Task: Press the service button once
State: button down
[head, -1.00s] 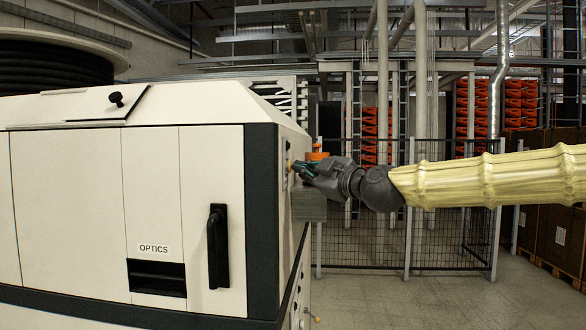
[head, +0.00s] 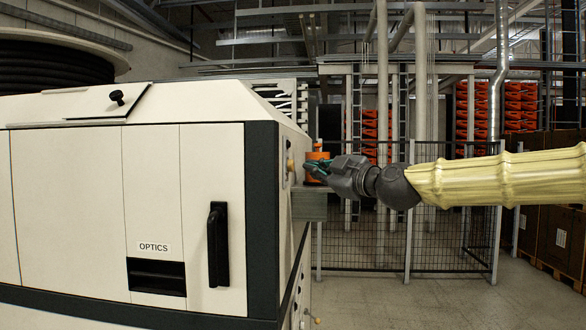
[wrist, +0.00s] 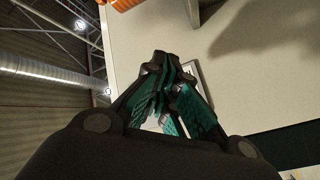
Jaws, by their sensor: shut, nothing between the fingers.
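A pale machine cabinet (head: 183,200) fills the left of the head view. On its right side face, seen edge-on, is a small plate with a tan round knob (head: 290,165), which may be the service button; no label is readable. My gripper (head: 308,168) is shut and empty, just right of the knob, with a small gap between them. In the wrist view my gripper's shut fingers (wrist: 168,66) point at the pale cabinet wall (wrist: 240,60). They hide most of a light-framed plate (wrist: 192,74) behind them, and the knob cannot be made out there.
An orange object (head: 318,156) stands behind my fingertips, above a grey block (head: 310,204) beside the cabinet. A black door handle (head: 217,245) sticks out of the cabinet front. A mesh fence (head: 380,240) stands behind my arm. The floor at right is open.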

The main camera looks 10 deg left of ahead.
jog(key=shift+s+d+b, duration=0.1)
jog(key=shift+d+b, duration=0.45)
jog(key=shift+d, duration=1.5)
jog(key=shift+a, duration=0.1)
jog(key=shift+f, duration=0.1)
